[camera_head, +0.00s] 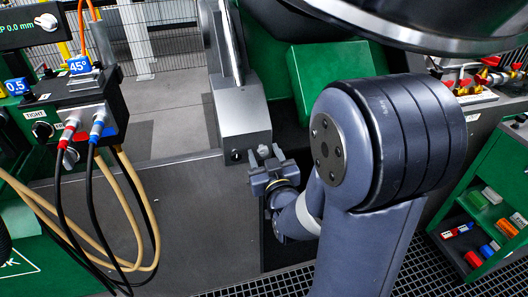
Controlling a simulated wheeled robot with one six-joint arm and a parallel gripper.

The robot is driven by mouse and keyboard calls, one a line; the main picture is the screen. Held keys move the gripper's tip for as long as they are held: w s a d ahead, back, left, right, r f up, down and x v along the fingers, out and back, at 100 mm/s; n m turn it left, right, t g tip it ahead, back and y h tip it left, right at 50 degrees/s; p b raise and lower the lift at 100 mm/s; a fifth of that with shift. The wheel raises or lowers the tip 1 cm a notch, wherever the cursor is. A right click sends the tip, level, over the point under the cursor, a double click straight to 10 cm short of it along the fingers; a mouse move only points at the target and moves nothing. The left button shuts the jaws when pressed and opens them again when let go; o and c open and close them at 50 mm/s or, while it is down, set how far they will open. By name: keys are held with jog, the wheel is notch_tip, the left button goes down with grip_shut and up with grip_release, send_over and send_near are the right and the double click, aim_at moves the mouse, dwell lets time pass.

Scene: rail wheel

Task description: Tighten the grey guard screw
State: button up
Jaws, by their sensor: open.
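My gripper (270,153) is in the middle of the view at the end of my dark blue-grey arm. Its two fingers point up the picture and stand apart, with nothing clearly seen between them. The fingertips are close to the lower front face of a grey metal block (243,108); I cannot tell whether they touch it. A dark round spot (236,156) shows on that face, just left of the fingers. I cannot make out the grey guard screw for certain; my gripper may hide it.
A control box (95,105) with red and blue plugs and hanging hoses stands on the left. Green machine housing (330,70) is behind my arm. A green shelf cart (485,215) with small coloured items stands at the right. Bare grey plate (185,215) lies left of my gripper.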

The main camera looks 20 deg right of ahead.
jog(key=shift+c, duration=0.2)
jog(key=c, duration=1)
jog(key=shift+o, duration=0.2)
